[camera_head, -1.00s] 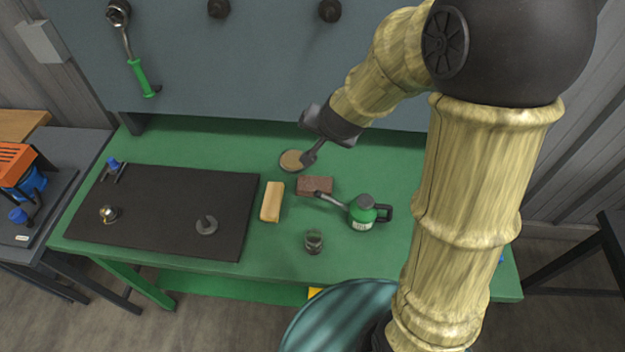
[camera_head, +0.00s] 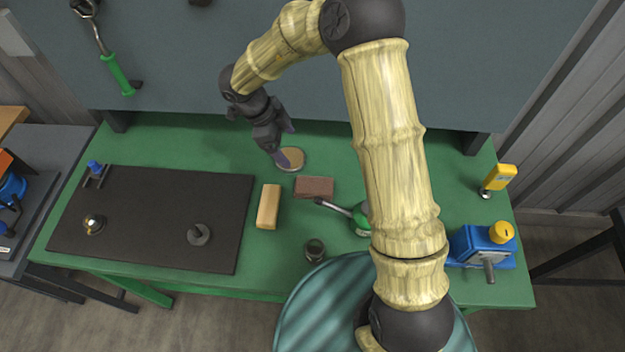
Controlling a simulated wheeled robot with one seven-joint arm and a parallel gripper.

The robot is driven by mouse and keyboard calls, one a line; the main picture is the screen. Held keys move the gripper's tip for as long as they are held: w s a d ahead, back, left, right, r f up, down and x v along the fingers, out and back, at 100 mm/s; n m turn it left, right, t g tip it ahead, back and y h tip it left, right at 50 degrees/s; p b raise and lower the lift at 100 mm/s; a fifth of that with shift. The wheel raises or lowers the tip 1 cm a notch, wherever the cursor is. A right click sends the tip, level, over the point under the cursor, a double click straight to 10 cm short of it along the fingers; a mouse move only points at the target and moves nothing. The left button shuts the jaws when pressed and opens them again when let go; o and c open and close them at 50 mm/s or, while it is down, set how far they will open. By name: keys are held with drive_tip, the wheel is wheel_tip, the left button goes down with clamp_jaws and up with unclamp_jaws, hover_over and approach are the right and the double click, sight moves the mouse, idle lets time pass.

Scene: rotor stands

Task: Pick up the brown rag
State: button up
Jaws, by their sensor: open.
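The brown rag (camera_head: 314,187) appears as a small reddish-brown folded rectangle, lying flat on the green workbench (camera_head: 190,145). It lies right of a tan block (camera_head: 268,207) and left of a green oil can (camera_head: 360,217). My gripper (camera_head: 284,144) is open and empty. It is above the back part of the bench, up and left of the rag and apart from it. One finger overlaps the edge of a round tan-topped tin (camera_head: 291,159) in the picture; whether it touches the tin I cannot tell. The rag is fully visible.
A small dark glass jar (camera_head: 315,249) stands at the front edge. A black mat (camera_head: 150,220) with small metal parts covers the left side. A blue vise (camera_head: 482,246) and a yellow meter (camera_head: 499,178) stand at the right. My arm partly hides the oil can.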

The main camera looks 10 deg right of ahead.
drive_tip(key=shift+s+a+g, duration=0.3)
drive_tip(key=shift+s+a, duration=0.05)
drive_tip(key=shift+s, duration=0.25)
drive_tip(key=p, duration=0.2)
hover_over(313, 185)
drive_tip(key=a, duration=0.3)
drive_tip(key=f, duration=1.1)
drive_tip(key=shift+w+f, duration=0.2)
drive_tip(key=shift+d, duration=0.1)
drive_tip(key=shift+d+f+p, duration=0.15)
drive_tip(key=shift+p, duration=0.15)
drive_tip(key=shift+p+x, duration=0.9)
drive_tip(key=shift+x, duration=1.5)
drive_tip(key=shift+d, duration=0.1)
